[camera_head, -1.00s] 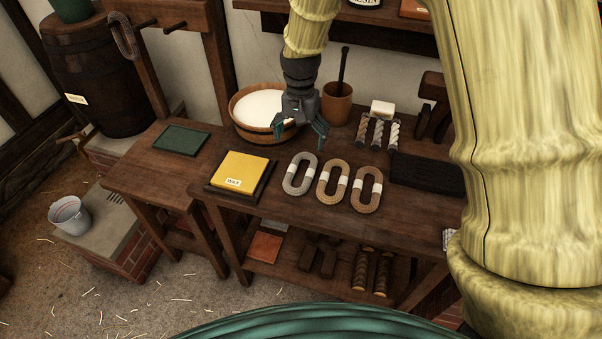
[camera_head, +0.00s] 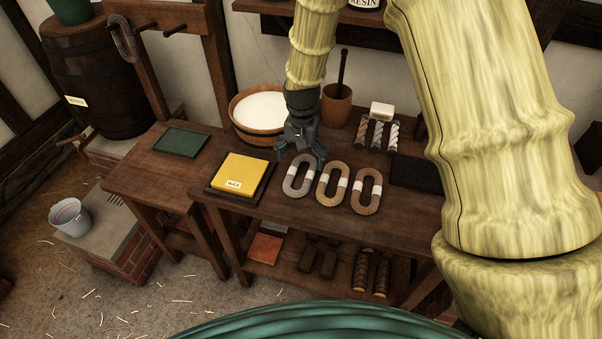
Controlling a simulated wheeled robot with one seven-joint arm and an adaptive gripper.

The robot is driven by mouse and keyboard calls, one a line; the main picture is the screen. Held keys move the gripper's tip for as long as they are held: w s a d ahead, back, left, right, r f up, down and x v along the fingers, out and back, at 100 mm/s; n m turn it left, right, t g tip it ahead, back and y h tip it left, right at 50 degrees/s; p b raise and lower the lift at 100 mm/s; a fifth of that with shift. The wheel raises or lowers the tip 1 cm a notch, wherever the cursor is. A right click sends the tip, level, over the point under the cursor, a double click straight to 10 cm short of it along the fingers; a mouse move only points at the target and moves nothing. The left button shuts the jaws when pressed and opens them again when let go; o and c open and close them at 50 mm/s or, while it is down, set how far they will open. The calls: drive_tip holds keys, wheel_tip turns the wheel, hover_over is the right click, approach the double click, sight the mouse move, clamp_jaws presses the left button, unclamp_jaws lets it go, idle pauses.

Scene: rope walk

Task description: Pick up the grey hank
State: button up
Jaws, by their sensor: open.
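The grey hank (camera_head: 290,183) is an oval loop of rope with pale bands, lying flat on the dark wooden table. It is the leftmost of three hanks in a row. A tan hank (camera_head: 325,192) and a brown hank (camera_head: 358,197) lie to its right. My gripper (camera_head: 301,160) points down, open, at the far end of the grey hank. Its fingers overlap the hank's far end in the picture. I cannot tell how high above the hank they are.
A yellow block (camera_head: 241,173) on a dark tray lies left of the hanks. A wooden tub (camera_head: 256,134) of white stuff and a brown mortar (camera_head: 336,110) stand behind. Rope samples (camera_head: 378,150) and a dark mat (camera_head: 412,174) lie to the right. A green tray (camera_head: 181,143) lies far left.

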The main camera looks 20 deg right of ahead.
sight(301, 176)
drive_tip(key=shift+s+a+f+p, duration=0.15)
drive_tip(key=shift+f+p, duration=0.7)
drive_tip(key=shift+f, duration=1.3)
drive_tip(key=c, duration=1.2)
